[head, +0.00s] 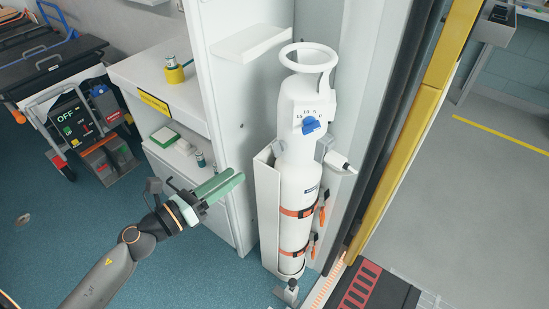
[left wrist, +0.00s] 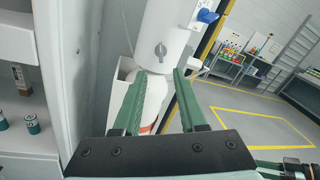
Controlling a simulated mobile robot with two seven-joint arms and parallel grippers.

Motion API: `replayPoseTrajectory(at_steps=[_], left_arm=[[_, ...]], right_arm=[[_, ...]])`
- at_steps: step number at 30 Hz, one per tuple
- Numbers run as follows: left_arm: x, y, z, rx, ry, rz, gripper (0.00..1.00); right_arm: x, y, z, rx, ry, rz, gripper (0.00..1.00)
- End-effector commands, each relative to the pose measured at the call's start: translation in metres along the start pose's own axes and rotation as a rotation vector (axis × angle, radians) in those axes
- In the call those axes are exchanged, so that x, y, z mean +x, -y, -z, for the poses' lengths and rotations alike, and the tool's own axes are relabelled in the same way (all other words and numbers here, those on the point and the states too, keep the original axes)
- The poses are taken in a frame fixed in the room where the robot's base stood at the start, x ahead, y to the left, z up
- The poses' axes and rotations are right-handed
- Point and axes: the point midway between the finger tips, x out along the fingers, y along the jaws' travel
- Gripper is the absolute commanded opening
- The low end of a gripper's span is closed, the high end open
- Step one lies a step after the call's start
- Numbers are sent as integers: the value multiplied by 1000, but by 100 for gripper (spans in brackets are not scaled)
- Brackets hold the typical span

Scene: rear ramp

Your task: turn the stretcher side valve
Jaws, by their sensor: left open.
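A tall white gas cylinder (head: 298,185) stands upright in a white holder, held by orange straps. A blue knob (head: 310,125) is on its upper front and also shows in the left wrist view (left wrist: 207,15). A small grey knob (left wrist: 161,51) sits on the cylinder's side in the left wrist view, above the space between my fingers. A white fitting with a dark tip (head: 340,162) sticks out to the right. No label marks one as the stretcher side valve. My left gripper (head: 222,185), with green fingers, is open and empty, left of the cylinder and apart from it. My right gripper is not in view.
A white cabinet (head: 160,95) with shelves stands left of the cylinder; its panel edge is close to my left gripper. A stretcher (head: 50,65) is at the far left. A yellow rail (head: 415,110) runs along the right.

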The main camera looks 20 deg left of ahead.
Motion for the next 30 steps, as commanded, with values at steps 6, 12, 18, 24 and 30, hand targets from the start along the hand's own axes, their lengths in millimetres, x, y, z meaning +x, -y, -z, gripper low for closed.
replayPoseTrajectory(at_steps=[6, 12, 18, 24, 30], left_arm=[[14, 1, -2, 41, -6, 7, 41], [45, 2, -4, 37, -3, 6, 41], [81, 2, -3, 36, -4, 7, 41], [110, 1, -1, 33, -4, 5, 41], [124, 1, 0, 33, -6, 5, 41]], right_arm=[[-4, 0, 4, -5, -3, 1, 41], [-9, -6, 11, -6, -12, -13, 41], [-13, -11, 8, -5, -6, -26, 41], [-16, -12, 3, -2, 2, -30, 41], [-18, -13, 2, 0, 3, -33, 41]])
